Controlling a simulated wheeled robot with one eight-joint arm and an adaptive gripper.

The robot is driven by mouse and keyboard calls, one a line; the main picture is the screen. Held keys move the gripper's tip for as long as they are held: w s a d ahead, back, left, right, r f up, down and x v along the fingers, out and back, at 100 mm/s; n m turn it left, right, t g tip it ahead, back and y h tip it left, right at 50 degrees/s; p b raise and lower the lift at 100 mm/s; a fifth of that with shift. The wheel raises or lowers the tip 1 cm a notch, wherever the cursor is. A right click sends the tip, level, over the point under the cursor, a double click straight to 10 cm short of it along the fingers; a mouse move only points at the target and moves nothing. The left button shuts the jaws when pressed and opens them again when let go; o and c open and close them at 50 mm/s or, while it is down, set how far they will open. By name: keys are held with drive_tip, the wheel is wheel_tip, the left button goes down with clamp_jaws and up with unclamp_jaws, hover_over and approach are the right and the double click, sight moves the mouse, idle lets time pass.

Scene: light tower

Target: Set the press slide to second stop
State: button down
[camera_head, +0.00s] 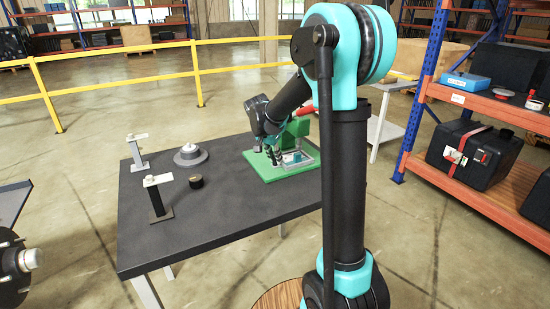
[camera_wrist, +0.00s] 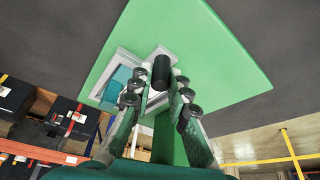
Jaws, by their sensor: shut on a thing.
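The press has a green base plate (camera_head: 258,170) at the right rear of the dark table and a green upright body (camera_head: 298,128). A light grey frame (camera_head: 311,162) with a teal block (camera_head: 292,157) sits on the plate. In the wrist view, the teal block (camera_wrist: 117,86) lies inside the grey frame (camera_wrist: 128,58), left of a black upright knob (camera_wrist: 161,70). My gripper (camera_head: 273,160) is low over the plate. In the wrist view, my gripper (camera_wrist: 162,78) is shut on the black knob, with one finger on each side. The stop marks cannot be made out.
On the table (camera_head: 235,204) stand two posts with flat tops (camera_head: 158,198) (camera_head: 138,152), a grey round flanged part (camera_head: 190,155) and a small black cylinder (camera_head: 196,182). An orange shelf (camera_head: 490,105) stands at right. The table's front middle is clear.

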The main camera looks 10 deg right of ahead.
sight(291, 159)
drive_tip(key=shift+w+d, duration=0.35)
drive_tip(key=shift+d, duration=0.65)
drive_tip(key=shift+w+d, duration=0.3)
drive_tip(key=shift+d, duration=0.7)
drive_tip(key=shift+w+d, duration=0.35)
drive_tip(key=shift+d, duration=0.65)
drive_tip(key=c, duration=1.7)
unclamp_jaws()
drive_tip(key=shift+d, duration=0.15)
drive_tip(key=v, duration=1.2)
